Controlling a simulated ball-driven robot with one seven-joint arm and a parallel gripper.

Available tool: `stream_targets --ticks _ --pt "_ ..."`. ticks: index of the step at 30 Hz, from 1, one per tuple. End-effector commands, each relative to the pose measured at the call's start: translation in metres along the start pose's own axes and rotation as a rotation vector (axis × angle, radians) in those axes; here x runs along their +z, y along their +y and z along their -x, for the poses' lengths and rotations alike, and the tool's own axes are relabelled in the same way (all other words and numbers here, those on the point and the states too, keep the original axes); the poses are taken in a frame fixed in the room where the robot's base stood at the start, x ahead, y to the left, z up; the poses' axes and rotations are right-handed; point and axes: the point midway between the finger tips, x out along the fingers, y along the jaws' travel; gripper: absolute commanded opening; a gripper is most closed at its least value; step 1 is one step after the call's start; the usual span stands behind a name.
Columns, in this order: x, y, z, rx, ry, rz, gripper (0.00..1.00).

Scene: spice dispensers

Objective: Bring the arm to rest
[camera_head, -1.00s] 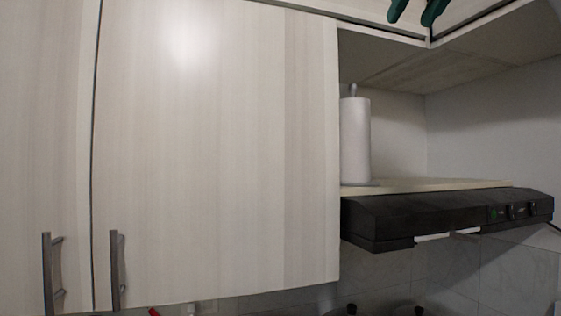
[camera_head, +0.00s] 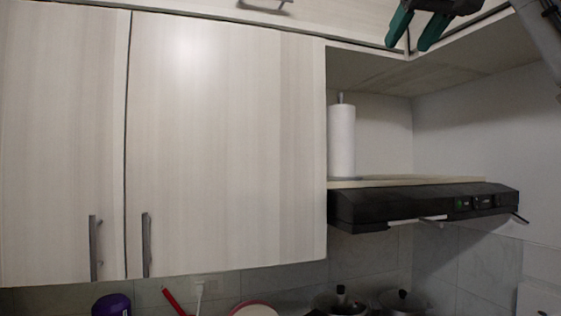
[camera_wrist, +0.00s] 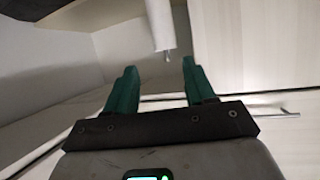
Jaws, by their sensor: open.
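My gripper (camera_head: 416,31) shows at the top right of the head view, with two green fingers pointing down and apart. It is open and empty, held in front of the upper cabinets near the open shelf niche. In the wrist view my gripper (camera_wrist: 160,85) also shows its two green fingers spread, with nothing between their tips. Part of my arm shows at the top right corner of the head view. The wrist view looks upside down, with the paper towel roll (camera_wrist: 161,22) hanging from its top, beyond the fingers.
Closed cabinet doors (camera_head: 225,150) fill the left and middle. A paper towel roll (camera_head: 341,140) stands on the shelf (camera_head: 400,182) above a black range hood (camera_head: 415,207). Pots (camera_head: 341,303), a purple container (camera_head: 111,305) and a red utensil (camera_head: 173,301) are below.

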Motion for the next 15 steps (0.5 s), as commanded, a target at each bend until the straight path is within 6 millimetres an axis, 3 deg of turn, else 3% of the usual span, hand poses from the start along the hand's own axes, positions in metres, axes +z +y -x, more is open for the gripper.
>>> stream_targets --ticks 8,11,15 --pt "0.045 0.007 -0.057 -0.029 -0.053 -0.008 0.54" --pt "0.070 0.011 -0.084 -0.042 -0.079 -0.014 0.54" --pt "0.123 0.015 -0.134 -0.067 -0.131 -0.026 0.54"
